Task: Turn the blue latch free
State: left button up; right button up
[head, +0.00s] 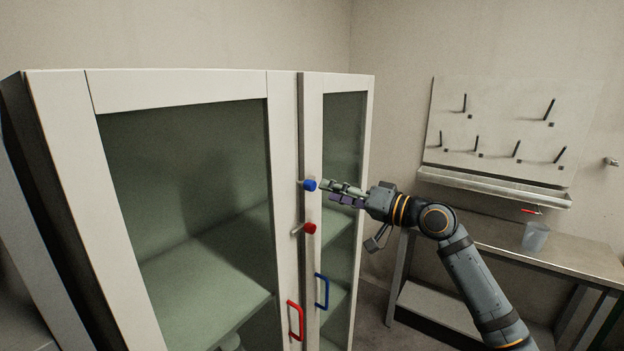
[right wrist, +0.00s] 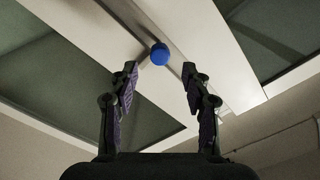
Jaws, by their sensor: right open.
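The blue latch (head: 309,185) is a short blue knob on the white frame where the two glass cabinet doors meet. My right gripper (head: 331,191) is just to the right of it, pointing at it. In the right wrist view the blue latch (right wrist: 159,54) shows as a round blue end beyond and between the two fingertips. The right gripper (right wrist: 160,75) is open and empty, with a gap between its fingers and no visible contact with the latch. My left gripper is in neither view.
A red latch (head: 309,228) sits just below the blue one. A red handle (head: 295,320) and a blue handle (head: 322,291) are lower on the doors. A workbench (head: 500,248) with a clear cup (head: 535,237) and a pegboard (head: 505,130) stand at right.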

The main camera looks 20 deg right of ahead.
aim_at(314, 187)
jog(key=p+x, duration=0.2)
jog(key=x, duration=0.3)
jog(key=shift+w+a+r, duration=0.15)
jog(key=shift+w+a, duration=0.05)
jog(key=shift+w, duration=0.05)
jog(key=shift+w+a+p, duration=0.35)
jog(key=shift+w, duration=0.1)
